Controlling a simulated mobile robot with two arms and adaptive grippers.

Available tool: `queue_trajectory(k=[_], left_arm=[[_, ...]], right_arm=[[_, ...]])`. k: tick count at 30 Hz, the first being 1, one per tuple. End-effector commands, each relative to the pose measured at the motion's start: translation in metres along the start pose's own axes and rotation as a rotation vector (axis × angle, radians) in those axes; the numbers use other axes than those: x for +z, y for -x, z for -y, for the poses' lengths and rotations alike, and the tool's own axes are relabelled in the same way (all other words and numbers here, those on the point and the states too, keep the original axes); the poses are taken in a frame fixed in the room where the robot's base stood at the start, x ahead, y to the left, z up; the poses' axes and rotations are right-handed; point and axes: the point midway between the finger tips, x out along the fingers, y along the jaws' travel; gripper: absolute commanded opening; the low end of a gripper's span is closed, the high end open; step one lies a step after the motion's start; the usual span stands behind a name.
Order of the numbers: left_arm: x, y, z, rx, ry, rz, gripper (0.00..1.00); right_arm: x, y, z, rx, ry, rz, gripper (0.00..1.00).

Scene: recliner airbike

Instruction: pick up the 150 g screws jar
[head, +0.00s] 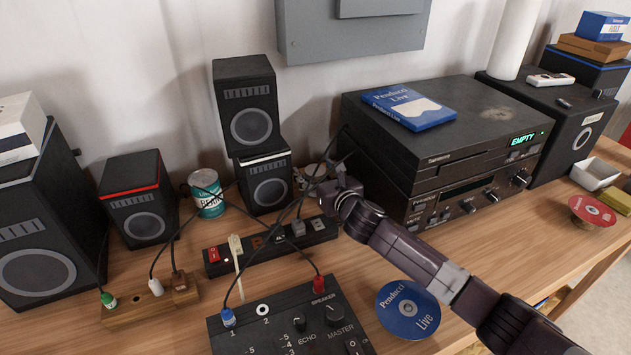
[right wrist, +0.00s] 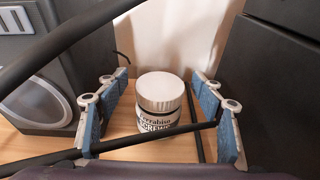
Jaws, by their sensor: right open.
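In the head view my right gripper (head: 322,183) reaches to the gap between the small speakers and the amplifier. The jar (head: 311,170) is mostly hidden there behind the gripper and cables. My left gripper is not in view.
Black cables cross in front of the jar in the wrist view. A small speaker (head: 267,182) stands left of the gap, the amplifier (head: 440,150) right, and the wall behind. A power strip (head: 270,245) and mixer (head: 290,320) lie in front.

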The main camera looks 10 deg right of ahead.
Motion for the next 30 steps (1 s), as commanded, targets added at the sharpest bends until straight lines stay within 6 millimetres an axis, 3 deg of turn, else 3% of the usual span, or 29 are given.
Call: queue_trajectory(k=[2, 16, 25, 30], left_arm=[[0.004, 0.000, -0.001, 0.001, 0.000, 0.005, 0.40], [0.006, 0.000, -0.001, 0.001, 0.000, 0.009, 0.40], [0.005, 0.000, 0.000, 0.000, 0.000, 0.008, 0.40], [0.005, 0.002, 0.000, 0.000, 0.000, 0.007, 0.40]], right_arm=[[0.000, 0.000, 0.000, 0.000, 0.000, 0.000, 0.59], [-0.001, 0.000, 0.000, 0.000, 0.000, -0.001, 0.08], [0.004, 0.001, 0.000, 0.000, 0.001, 0.003, 0.07], [0.017, 0.003, 0.000, 0.001, 0.002, 0.006, 0.07]])
